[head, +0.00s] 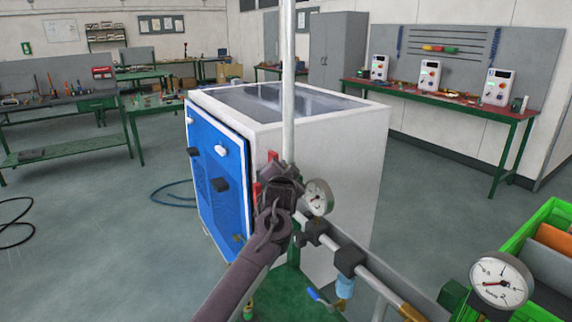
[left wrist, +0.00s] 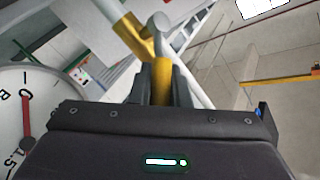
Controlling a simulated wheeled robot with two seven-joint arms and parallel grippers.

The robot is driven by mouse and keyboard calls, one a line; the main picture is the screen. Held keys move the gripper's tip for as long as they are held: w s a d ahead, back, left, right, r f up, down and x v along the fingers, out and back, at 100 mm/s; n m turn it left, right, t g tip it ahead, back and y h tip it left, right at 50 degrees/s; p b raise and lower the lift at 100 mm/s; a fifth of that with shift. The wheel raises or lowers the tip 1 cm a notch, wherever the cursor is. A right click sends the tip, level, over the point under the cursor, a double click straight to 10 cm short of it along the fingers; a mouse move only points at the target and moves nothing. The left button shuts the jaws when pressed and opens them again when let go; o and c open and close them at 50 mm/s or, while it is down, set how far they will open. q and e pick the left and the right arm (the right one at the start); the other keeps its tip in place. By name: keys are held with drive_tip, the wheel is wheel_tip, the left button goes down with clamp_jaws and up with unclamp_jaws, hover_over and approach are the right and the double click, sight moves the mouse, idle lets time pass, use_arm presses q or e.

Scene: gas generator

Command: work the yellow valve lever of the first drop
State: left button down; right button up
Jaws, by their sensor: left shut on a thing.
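My left gripper (head: 280,180) is at the vertical pipe (head: 288,80) in front of the white and blue generator cabinet (head: 335,145). In the left wrist view the gripper (left wrist: 161,90) is shut on the yellow valve lever (left wrist: 162,74), with one finger on each side of it. Another yellow part (left wrist: 130,35) on a pale pipe shows just beyond the lever. In the head view the lever is hidden by the gripper. My right gripper is not in view.
A pressure gauge (head: 318,197) sits close to the right of my left gripper; a gauge dial (left wrist: 27,110) fills the left of the wrist view. Another gauge (head: 501,281) and a green crate (head: 530,235) are at right. A horizontal pipe (head: 385,288) runs low.

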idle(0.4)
use_arm(q)
drive_tip(key=c, duration=1.4)
unclamp_jaws()
drive_tip(key=shift+o, duration=0.2)
drive_tip(key=s+b, duration=0.1)
drive_tip(key=s, duration=0.6)
drive_tip(key=shift+s+r, duration=0.35)
